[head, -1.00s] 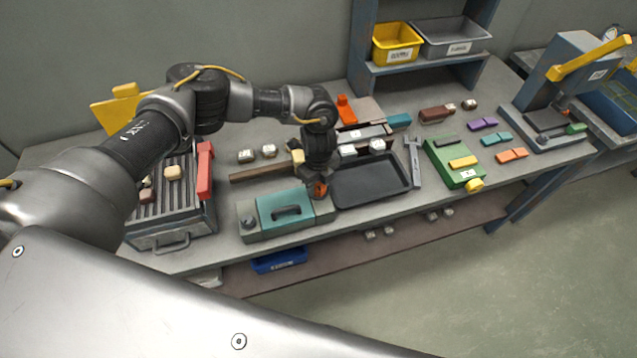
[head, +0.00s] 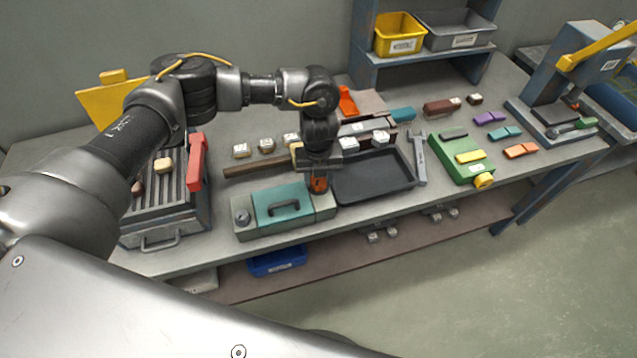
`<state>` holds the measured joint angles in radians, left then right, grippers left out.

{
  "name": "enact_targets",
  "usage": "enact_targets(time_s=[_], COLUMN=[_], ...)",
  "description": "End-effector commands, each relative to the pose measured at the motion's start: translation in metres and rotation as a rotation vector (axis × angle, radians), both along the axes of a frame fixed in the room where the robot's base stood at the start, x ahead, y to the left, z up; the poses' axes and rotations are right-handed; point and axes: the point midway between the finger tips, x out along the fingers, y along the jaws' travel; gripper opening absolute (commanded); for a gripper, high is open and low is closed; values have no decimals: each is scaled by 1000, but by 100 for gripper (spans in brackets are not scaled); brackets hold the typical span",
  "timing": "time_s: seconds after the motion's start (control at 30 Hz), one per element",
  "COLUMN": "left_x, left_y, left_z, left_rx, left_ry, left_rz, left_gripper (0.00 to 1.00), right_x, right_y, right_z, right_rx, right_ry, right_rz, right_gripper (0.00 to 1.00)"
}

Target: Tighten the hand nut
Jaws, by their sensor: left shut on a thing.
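A long grey block with a teal middle and a dark handle (head: 283,208) lies at the table's front edge. A round grey knob (head: 242,217) stands on its left end. My left gripper (head: 319,186) points down at the block's right end. It is shut on a small part there, probably the hand nut, which the fingers mostly hide. Orange shows at the fingertips; I cannot tell whether it is the nut or the finger pads. My right gripper is not in view.
A black tray (head: 372,178) lies close right of the gripper, with a wrench (head: 419,158) beyond it. A ribbed grill-like unit with a red bar (head: 197,160) stands left. A brown bar (head: 250,168) lies behind the block. A green box (head: 462,158) sits further right.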

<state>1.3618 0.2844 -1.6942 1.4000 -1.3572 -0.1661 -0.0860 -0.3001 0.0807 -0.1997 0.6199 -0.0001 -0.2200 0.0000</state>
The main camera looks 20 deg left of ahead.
Motion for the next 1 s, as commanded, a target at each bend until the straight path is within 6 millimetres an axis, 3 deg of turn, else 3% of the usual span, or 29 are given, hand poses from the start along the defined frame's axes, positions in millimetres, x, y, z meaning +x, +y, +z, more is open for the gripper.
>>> enact_targets(time_s=[0.03, 0.4, 1.0], left_x=[1, 1, 1], left_y=[0, 0, -1], left_z=[-5, -4, -1], left_rx=[-1, 0, -1], left_ry=[-5, -5, -5], left_rz=[-44, -397, -878], left_gripper=[17, 17, 17], right_x=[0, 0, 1], right_y=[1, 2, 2], right_z=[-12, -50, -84], right_rx=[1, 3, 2], right_ry=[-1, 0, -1], right_rz=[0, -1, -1], right_gripper=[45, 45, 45])
